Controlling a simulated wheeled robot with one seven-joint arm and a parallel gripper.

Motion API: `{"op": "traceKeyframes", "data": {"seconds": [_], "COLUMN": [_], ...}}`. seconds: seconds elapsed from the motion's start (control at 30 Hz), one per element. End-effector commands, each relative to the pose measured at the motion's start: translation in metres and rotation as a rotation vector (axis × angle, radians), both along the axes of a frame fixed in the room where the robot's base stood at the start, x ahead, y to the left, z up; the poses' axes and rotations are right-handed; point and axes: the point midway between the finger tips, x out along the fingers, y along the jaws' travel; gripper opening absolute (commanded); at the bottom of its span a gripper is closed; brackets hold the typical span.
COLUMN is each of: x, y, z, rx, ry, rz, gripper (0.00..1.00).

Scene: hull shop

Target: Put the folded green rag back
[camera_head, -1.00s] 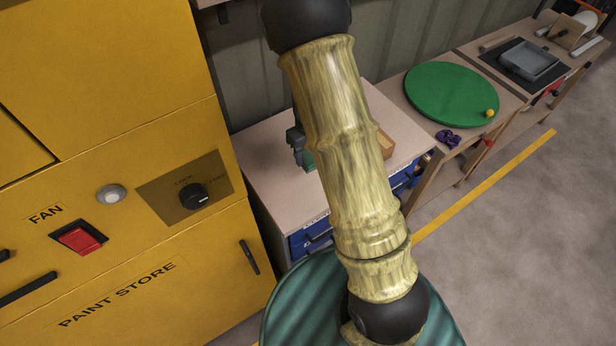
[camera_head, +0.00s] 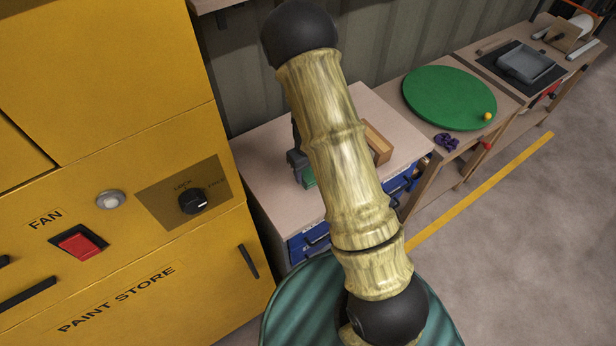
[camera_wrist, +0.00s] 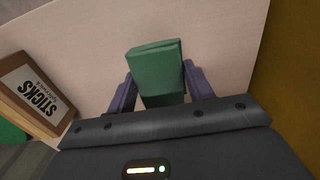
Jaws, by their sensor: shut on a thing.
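The folded green rag (camera_wrist: 156,68) is a thick green block between the two purple-grey fingers of my gripper (camera_wrist: 160,88) in the wrist view. The gripper is shut on it. Pale bench top (camera_wrist: 90,60) shows beyond and around the rag. In the head view my gripper (camera_head: 298,168) is partly behind my arm, over the bench top (camera_head: 268,165) beside the yellow cabinet. Only a sliver of the green rag (camera_head: 309,181) shows there. I cannot tell whether the rag touches the bench.
A wooden box labelled STICKS (camera_wrist: 38,98) stands left in the wrist view; its wooden edge (camera_head: 377,140) shows right of my arm. The yellow paint store cabinet (camera_head: 120,150) borders the bench. A green disc (camera_head: 445,97), yellow ball (camera_head: 487,116) and purple cloth (camera_head: 446,141) lie farther right.

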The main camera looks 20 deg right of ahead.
Motion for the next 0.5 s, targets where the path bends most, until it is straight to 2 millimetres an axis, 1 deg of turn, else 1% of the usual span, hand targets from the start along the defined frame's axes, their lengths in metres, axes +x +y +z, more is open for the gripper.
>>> {"op": "traceKeyframes", "data": {"seconds": [0.1, 0.23, 0.3, 0.5], "x": [-0.001, -0.001, -0.001, -0.001], "y": [0.000, 0.001, 0.001, 0.001], "z": [-0.016, -0.032, -0.035, -0.034], "rx": [0.001, 0.000, 0.000, 0.001], "ry": [0.004, 0.003, 0.002, 0.001], "rz": [0.000, 0.000, 0.001, 0.002], "gripper": [0.30, 0.30, 0.30, 0.30]}}
